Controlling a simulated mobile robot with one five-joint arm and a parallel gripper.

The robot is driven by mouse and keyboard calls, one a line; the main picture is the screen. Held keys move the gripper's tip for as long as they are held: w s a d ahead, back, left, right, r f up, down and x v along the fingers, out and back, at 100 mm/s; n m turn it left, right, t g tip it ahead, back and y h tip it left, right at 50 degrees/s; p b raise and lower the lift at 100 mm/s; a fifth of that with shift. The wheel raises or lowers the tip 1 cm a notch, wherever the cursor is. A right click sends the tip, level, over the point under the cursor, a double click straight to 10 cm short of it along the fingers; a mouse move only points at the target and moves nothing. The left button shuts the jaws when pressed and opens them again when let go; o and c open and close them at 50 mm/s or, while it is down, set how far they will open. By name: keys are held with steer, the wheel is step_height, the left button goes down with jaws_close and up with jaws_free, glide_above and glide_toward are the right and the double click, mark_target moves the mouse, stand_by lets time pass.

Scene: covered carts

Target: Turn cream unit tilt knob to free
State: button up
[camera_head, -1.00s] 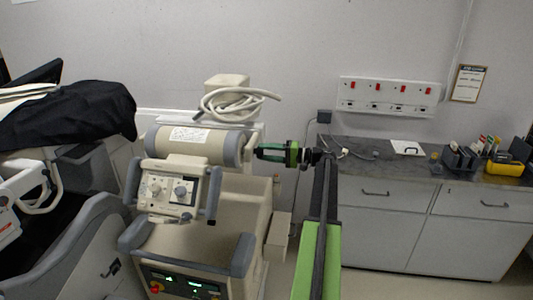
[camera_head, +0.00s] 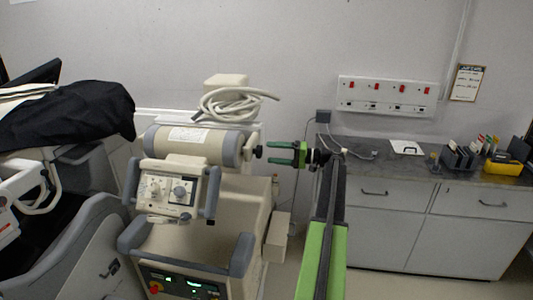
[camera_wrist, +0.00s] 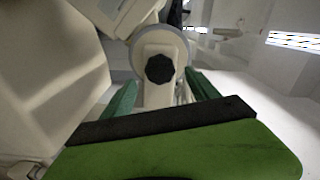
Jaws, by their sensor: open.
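The cream unit (camera_head: 212,195) stands left of my arm, with a grey-ended horizontal cylinder (camera_head: 190,146) across its top. A small black knob (camera_head: 257,152) sticks out from the right end of that cylinder. In the wrist view the lobed black knob (camera_wrist: 160,69) faces me on a cream mount, straight ahead between the fingers. My gripper (camera_head: 272,153), with green fingers, is open and points left at the knob. It looks empty, with a small gap between the fingertips and the knob. Its green fingers (camera_wrist: 160,95) flank the knob in the wrist view.
A control box (camera_head: 168,188) with dials hangs on the unit's front. A coiled cream cable (camera_head: 230,104) lies on top. A covered cart (camera_head: 65,125) stands at the left. A grey counter (camera_head: 400,165) with organisers is at the right, below a red-switched socket panel (camera_head: 387,96).

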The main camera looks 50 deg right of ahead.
steer(key=v, duration=1.3)
steer(key=shift+s, duration=0.3)
steer(key=shift+d, duration=0.15)
